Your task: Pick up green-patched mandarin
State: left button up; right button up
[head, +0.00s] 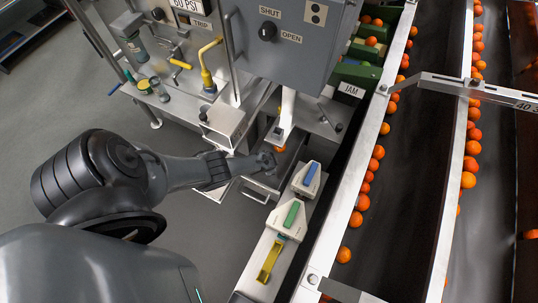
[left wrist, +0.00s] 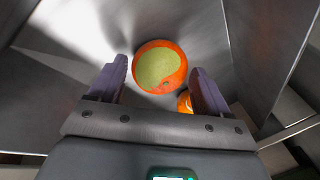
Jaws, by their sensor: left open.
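The green-patched mandarin (left wrist: 160,66) is orange-red with a large yellow-green patch facing the camera. In the left wrist view it lies in a metal tray (left wrist: 75,40), just beyond and between the fingertips. My left gripper (left wrist: 159,68) is open, a finger on either side of the fruit in the picture; I see no clear contact. A second orange mandarin (left wrist: 184,102) sits beside it, partly hidden by the right finger. In the head view my left gripper (head: 268,161) reaches in under the grey machine, with a bit of orange fruit (head: 280,149) showing past it. My right gripper is not in view.
Steep metal walls (left wrist: 265,40) stand close on the right in the wrist view. In the head view, a grey control box (head: 290,40) hangs above the gripper.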

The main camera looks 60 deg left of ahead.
pick_arm(q)
jog(key=shift+w+f, duration=0.1)
jog(key=shift+f, duration=0.3)
jog(key=shift+a, duration=0.1)
jog(key=shift+c, duration=0.2)
jog(key=c, duration=0.8)
jog(key=shift+r, duration=0.2)
